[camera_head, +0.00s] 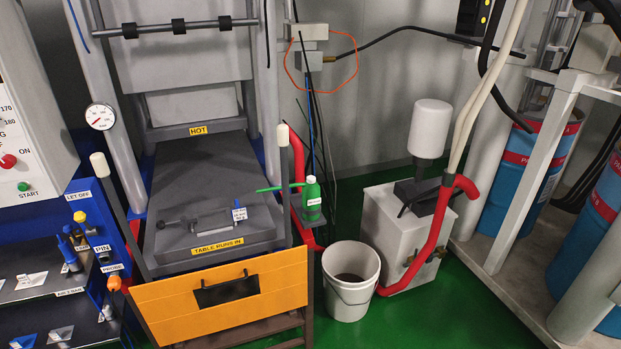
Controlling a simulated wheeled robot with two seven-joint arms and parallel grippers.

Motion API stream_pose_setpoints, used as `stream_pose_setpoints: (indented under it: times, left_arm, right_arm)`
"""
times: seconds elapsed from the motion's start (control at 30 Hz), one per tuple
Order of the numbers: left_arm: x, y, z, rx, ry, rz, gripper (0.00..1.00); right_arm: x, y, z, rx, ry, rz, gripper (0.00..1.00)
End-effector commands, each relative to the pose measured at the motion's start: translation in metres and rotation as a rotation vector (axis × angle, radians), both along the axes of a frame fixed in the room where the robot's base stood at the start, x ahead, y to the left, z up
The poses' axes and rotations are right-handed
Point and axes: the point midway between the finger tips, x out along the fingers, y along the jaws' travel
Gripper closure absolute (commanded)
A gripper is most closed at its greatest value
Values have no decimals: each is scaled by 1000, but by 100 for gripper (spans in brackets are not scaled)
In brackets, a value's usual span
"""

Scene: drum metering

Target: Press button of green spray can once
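The green spray can (312,198) is upright at the right side of the press, beside the table's right edge. It has a pale label, and a thin green straw (275,188) points left from its top over the press table. The can's top is small, and I cannot make out its button clearly. What the can rests on is hard to tell. Neither of my grippers shows in the head view.
The dark press table (205,165) carries a small metal fixture, with an orange front panel (165,312) below. A white bucket (350,300) stands on the green floor, beside a white box unit with red pipes. Blue drums (522,165) stand behind a frame at right.

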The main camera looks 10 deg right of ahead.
Motion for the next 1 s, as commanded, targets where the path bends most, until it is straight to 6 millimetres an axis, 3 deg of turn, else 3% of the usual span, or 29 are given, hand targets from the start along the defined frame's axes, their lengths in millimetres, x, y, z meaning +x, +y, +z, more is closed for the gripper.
stream_pose_setpoints:
  times: [0.37, 1.0]
  left_arm:
    - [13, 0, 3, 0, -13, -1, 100]
    - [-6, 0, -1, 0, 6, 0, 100]
  right_arm:
    - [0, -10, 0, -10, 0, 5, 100]
    - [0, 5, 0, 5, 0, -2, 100]
